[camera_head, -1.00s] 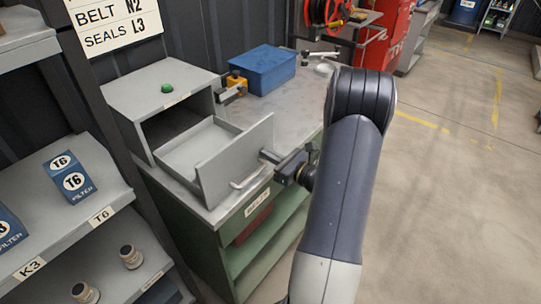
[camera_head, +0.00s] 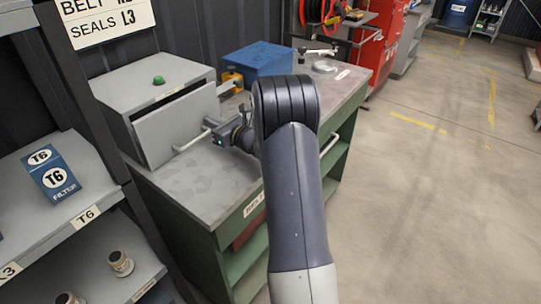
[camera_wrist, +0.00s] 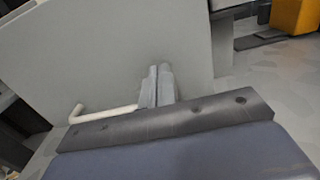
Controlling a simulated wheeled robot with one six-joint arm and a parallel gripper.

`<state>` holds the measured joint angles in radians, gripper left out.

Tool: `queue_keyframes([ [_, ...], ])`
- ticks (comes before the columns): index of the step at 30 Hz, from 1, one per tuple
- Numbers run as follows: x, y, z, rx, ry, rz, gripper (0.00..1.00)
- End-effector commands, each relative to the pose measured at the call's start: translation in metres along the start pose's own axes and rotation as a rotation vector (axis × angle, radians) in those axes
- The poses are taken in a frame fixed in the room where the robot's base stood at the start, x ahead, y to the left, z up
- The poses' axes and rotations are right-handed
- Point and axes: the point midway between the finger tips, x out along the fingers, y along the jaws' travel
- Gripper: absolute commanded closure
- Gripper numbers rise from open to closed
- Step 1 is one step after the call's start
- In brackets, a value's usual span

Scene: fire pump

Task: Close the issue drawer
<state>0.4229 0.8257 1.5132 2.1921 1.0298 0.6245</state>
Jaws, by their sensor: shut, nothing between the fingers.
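The issue drawer (camera_head: 172,132) is a grey drawer in a grey box (camera_head: 150,85) with a green button on top. Its front panel stands close to the box, with a narrow dark gap along the top edge. The pale bar handle (camera_head: 190,143) is on the front's lower part. My gripper (camera_head: 213,126) is at the right part of the drawer front. In the wrist view its shut, empty fingertips (camera_wrist: 160,72) meet or nearly touch the grey panel (camera_wrist: 120,45), right of the handle (camera_wrist: 100,113). Exact contact is hard to tell.
The box stands on a grey-topped green workbench (camera_head: 200,190). A blue bin (camera_head: 257,62) and a yellow-orange item (camera_head: 231,80) sit behind my gripper. Shelves with a blue filter box (camera_head: 50,176) are at the left. Open floor lies at the right.

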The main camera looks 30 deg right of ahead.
Motion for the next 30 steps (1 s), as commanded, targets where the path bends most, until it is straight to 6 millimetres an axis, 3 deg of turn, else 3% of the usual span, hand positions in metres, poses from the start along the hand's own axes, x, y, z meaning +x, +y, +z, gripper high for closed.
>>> queue_keyframes([
  [3,0.017,0.001,-0.002,-0.002,0.0,0.002,1.0],
  [10,0.032,0.0,-0.001,0.0,0.001,0.0,1.0],
  [30,0.03,-0.003,0.002,-0.002,-0.005,0.0,1.0],
])
